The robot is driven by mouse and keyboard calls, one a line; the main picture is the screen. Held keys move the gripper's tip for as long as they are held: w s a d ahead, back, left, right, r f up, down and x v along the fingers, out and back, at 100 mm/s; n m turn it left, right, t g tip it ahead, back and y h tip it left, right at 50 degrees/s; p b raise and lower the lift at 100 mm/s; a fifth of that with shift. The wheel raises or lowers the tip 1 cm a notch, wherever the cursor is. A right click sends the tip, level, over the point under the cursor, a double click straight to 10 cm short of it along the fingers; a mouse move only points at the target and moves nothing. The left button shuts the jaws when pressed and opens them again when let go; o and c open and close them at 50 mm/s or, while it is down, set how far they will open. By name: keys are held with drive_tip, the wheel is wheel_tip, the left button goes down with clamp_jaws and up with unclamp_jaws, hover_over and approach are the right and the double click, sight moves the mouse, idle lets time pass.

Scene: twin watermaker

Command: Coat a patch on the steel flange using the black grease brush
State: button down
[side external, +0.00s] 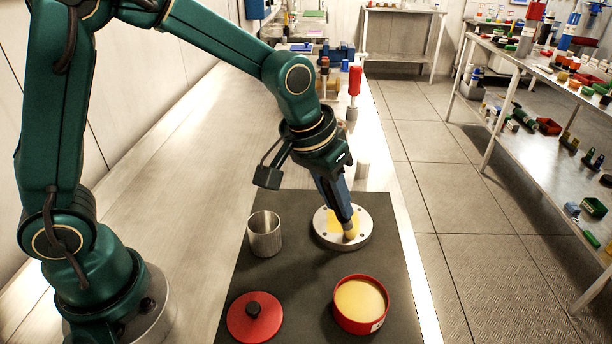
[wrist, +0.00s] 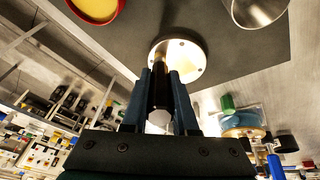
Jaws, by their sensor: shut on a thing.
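My gripper (side external: 342,213) points down over the steel flange and is shut on the black grease brush (wrist: 160,86), which stands between the two fingers (wrist: 158,100). The brush's pale lower end (side external: 350,234) is at the flange's upper face; I cannot tell whether it presses on it. The steel flange (side external: 330,240) is a round grey disc with holes, lying flat on the dark mat. A yellow patch of grease (side external: 334,219) shows on its top. The flange also shows in the wrist view (wrist: 190,62), partly hidden by the fingers and brush.
An open red tin of yellow grease (side external: 360,303) stands on the dark mat (side external: 303,282) in front of the flange. Its red lid (side external: 255,318) lies to the left. An empty metal cup (side external: 264,236) stands left of the flange. A red-topped item (side external: 354,82) stands farther back.

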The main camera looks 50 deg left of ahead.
drive_tip(key=shift+r, duration=4)
